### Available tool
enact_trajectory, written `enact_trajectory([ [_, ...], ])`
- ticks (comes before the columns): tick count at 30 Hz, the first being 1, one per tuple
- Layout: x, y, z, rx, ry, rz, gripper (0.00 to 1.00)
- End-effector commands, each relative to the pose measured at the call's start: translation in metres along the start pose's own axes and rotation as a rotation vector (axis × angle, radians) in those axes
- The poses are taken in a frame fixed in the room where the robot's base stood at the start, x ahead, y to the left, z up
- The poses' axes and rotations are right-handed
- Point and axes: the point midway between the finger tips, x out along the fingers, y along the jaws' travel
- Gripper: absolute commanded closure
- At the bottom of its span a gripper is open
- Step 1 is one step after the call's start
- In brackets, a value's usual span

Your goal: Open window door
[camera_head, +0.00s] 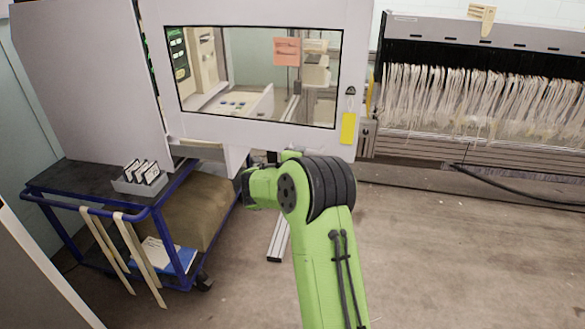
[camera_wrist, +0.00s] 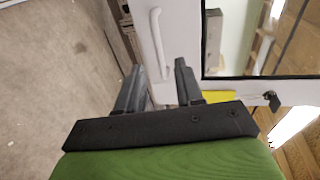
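The window door (camera_head: 255,138) is a white panel with a black-edged window, in front of my arm in the head view. A yellow label (camera_head: 347,128) and a small black lock (camera_head: 350,91) are on its right side. In the wrist view, the door frame (camera_wrist: 180,35) carries a white curved handle (camera_wrist: 158,42). My gripper (camera_wrist: 156,72) is open, its two dark fingers apart. The handle lies ahead of the gap between the fingertips, and I see no grip on it. My gripper's fingers are not clear in the head view.
A blue cart (camera_head: 60,200) with a tray of cards (camera_head: 139,180) stands at the left. A machine with many pale threads (camera_head: 470,100) stands at the right, with a dark cable (camera_head: 500,185) below it. The floor (camera_head: 450,260) at the lower right is clear.

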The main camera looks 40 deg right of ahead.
Motion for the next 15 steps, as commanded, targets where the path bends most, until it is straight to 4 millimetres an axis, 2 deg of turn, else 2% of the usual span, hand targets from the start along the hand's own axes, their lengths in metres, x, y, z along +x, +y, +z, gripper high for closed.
enact_trajectory([
  [3, -0.036, 0.001, 0.002, -0.004, -0.006, 0.000, 0.64],
  [9, -0.082, 0.001, 0.002, -0.001, -0.005, -0.002, 0.64],
  [15, -0.097, 0.001, 0.000, 0.001, -0.001, 0.000, 0.64],
])
